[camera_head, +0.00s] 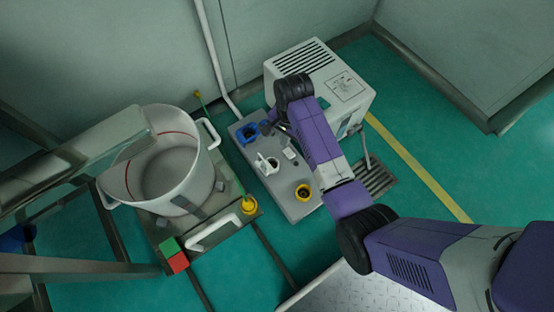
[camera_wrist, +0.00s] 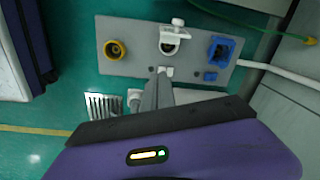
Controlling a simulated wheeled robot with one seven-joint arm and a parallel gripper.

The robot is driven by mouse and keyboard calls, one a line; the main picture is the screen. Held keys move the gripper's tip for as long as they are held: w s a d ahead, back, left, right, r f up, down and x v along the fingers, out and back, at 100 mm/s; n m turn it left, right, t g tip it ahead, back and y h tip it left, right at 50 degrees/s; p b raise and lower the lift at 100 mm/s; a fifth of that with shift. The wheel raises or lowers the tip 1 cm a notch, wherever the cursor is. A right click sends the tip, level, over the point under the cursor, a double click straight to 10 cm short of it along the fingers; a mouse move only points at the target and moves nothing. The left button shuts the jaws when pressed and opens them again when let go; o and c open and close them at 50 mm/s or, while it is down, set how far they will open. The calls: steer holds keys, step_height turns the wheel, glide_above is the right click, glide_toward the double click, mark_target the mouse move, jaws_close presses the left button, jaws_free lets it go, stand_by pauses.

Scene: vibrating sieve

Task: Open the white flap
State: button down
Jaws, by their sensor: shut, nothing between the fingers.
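The white flap (camera_wrist: 173,32) belongs to a small white socket in the middle of a grey panel (camera_wrist: 135,68). In the wrist view it sits on the far side of a round opening, part of which shows. How far it is tilted I cannot tell. The white flap also shows in the head view (camera_head: 262,160). My gripper (camera_wrist: 165,72) is shut and empty. Its fingertips appear below the socket in the wrist view, apart from the flap. In the head view my arm reaches over the panel's right side, and the fingertips are hard to make out.
A blue socket (camera_wrist: 221,50) and a yellow round socket (camera_wrist: 116,50) flank the white one. A white vented cabinet (camera_head: 345,88) stands behind the panel. A large white pot (camera_head: 170,170) stands left of it. A floor grate (camera_head: 376,180) lies to the right.

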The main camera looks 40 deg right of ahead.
steer(key=a+m+y, duration=0.1)
steer(key=a+m, duration=0.1)
steer(key=m, duration=0.1)
steer(key=m+b, duration=0.1)
steer(key=b, duration=0.6)
glide_above(264, 164)
steer(key=d, duration=0.2)
step_height(264, 164, down, 10)
steer(key=f, duration=0.1)
steer(key=shift+a+b, duration=0.5)
steer(key=shift+a, duration=0.4)
